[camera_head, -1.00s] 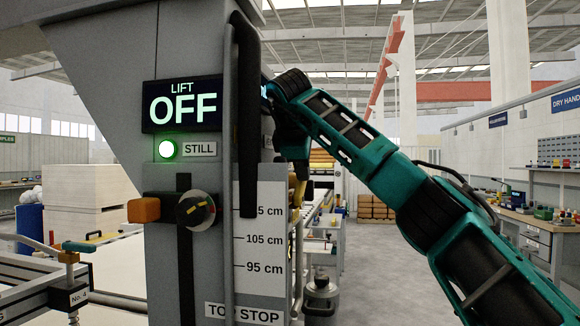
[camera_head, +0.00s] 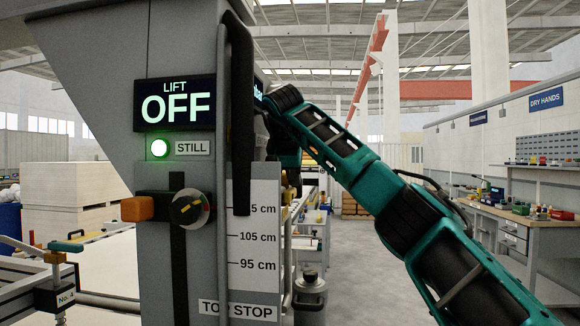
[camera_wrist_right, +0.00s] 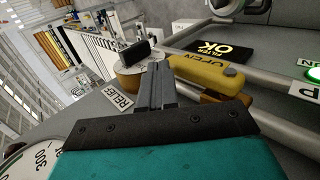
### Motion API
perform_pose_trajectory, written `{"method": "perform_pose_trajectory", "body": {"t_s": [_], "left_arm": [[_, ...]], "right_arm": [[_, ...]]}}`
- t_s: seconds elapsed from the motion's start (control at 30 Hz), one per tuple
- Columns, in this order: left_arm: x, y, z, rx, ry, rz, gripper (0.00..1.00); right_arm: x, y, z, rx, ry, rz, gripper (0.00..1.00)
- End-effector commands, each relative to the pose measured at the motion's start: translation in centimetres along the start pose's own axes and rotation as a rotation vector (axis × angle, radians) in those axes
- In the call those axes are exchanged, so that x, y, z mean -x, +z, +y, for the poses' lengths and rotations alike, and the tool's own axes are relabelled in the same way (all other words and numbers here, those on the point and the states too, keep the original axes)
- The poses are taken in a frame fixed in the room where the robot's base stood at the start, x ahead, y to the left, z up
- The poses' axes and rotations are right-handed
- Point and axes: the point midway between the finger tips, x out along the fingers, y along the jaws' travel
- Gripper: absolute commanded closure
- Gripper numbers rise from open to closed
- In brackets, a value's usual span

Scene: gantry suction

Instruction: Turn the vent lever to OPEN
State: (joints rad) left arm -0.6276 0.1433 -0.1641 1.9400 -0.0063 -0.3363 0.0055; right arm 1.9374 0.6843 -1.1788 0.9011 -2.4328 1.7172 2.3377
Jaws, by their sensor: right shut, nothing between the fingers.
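A yellow lever (camera_wrist_right: 208,76) shows in the right wrist view, with the word OPEN on or beside it. My right gripper (camera_wrist_right: 156,72) is shut and empty, its fingers just left of the lever in that view. I cannot tell whether they touch it. In the head view my right arm reaches behind the grey gantry column (camera_head: 205,265), which hides the fingertips and the lever. My left gripper is not in view.
The column carries a LIFT OFF display (camera_head: 176,103), a green STILL lamp (camera_head: 159,148) and an orange-ended slider (camera_head: 138,209). In the wrist view, a RELIEF label (camera_wrist_right: 118,97), a dark knob (camera_wrist_right: 135,54) and a FILTER OK sign (camera_wrist_right: 218,50) are near. Open floor lies right.

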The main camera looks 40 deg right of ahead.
Motion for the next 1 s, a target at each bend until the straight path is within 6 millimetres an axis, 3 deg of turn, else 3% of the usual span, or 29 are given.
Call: {"method": "perform_pose_trajectory", "body": {"t_s": [0.7, 0.87, 1.0], "left_arm": [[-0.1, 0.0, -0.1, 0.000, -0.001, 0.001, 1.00], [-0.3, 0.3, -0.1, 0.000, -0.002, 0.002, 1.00], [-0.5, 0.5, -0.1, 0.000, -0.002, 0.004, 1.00]], "right_arm": [[0.0, 0.0, 0.0, 0.000, 0.001, 0.001, 1.00], [1.9, -0.1, 0.0, -0.001, 0.004, 0.004, 1.00], [5.0, -0.1, 0.0, 0.000, 0.005, 0.004, 1.00]]}}
